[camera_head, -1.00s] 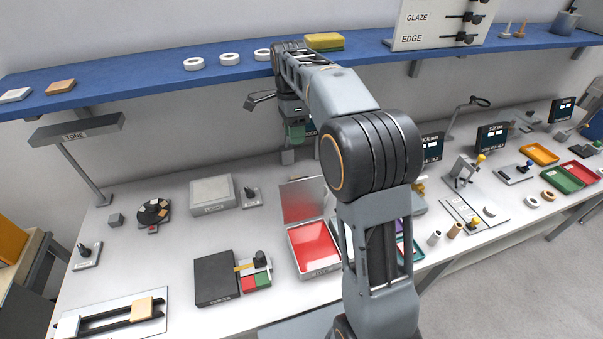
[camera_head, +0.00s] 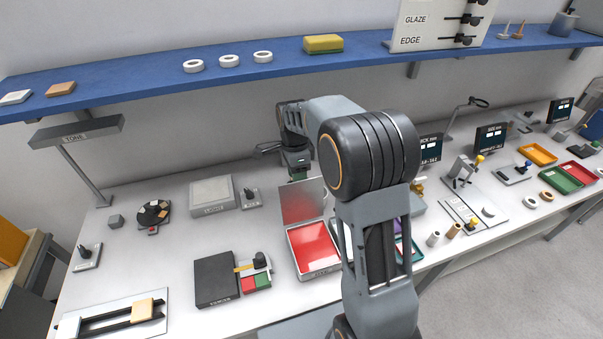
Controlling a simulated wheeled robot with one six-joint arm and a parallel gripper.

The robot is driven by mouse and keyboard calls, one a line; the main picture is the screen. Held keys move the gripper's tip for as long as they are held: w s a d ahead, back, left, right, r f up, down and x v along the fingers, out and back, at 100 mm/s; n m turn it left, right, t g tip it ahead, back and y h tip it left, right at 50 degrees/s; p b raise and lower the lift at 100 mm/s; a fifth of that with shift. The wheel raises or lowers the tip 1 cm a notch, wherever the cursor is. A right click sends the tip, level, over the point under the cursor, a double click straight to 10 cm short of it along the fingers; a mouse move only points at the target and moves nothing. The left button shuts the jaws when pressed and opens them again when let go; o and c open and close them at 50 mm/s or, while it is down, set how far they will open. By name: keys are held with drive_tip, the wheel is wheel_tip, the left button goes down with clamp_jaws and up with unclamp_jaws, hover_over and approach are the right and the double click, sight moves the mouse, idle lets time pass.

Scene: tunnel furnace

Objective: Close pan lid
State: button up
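The pan (camera_head: 315,247) is a shallow white tray with a red inside, standing on the bench left of my arm. Its grey lid (camera_head: 302,201) stands raised at the pan's back edge, so the pan is open. My gripper (camera_head: 299,175) is just behind and above the lid's top edge. Its fingertips are mostly hidden behind the lid or too small to make out, and I cannot tell whether it touches the lid.
A grey light box (camera_head: 212,195) and a small joystick (camera_head: 250,198) stand left of the lid. A dark box (camera_head: 216,278) with red and green buttons beside it lies left of the pan. The blue shelf (camera_head: 140,82) runs above the bench.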

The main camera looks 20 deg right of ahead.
drive_tip(key=shift+c, duration=0.4)
clamp_jaws()
